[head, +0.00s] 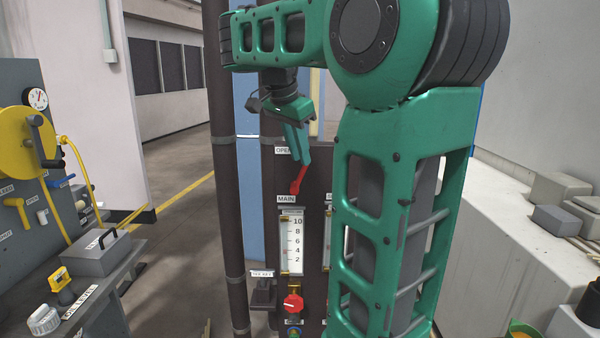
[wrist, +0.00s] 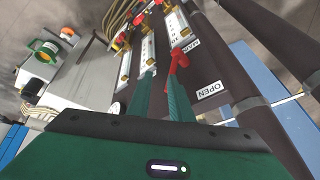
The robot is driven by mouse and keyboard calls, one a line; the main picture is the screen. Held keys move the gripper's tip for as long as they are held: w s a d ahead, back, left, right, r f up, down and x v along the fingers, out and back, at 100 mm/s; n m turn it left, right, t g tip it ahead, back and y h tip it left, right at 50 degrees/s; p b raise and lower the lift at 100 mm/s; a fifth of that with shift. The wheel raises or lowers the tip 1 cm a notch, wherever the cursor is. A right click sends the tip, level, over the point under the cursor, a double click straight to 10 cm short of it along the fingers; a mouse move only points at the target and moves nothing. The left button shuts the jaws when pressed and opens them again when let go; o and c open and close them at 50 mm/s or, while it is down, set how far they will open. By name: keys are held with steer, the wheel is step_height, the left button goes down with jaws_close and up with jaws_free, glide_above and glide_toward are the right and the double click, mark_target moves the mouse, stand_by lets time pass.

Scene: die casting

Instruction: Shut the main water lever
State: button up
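The red main lever (head: 298,183) sits on a dark panel just above the MAIN label (head: 286,199). It slants up to the right. The OPEN label (head: 284,150) is above and left of it. My gripper (head: 301,163) points down at the lever, its fingertips close to the lever's upper end. In the wrist view the two fingers of my gripper (wrist: 160,77) are apart, and the red lever (wrist: 179,61) shows at the tip of the right finger. I cannot tell whether the finger touches it. The lever's lower part is partly hidden by the finger.
A gauge (head: 291,245) and a red knob (head: 293,303) lie below the lever. A dark vertical pipe (head: 226,180) runs left of the panel. A grey workbench with a yellow wheel (head: 14,140) stands at the left. The floor between is clear.

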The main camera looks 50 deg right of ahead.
mark_target(303, 169)
steer(key=w+d+f, duration=0.1)
steer(key=f, duration=0.1)
steer(key=w+d+f+m, duration=0.1)
steer(key=d+f, duration=0.1)
steer(key=w+d+f+m, duration=0.1)
steer(key=d+f, duration=0.1)
steer(key=f, duration=0.1)
steer(key=shift+d, duration=0.15)
stand_by(0.5)
steer(key=shift+r, duration=0.1)
jaws_close()
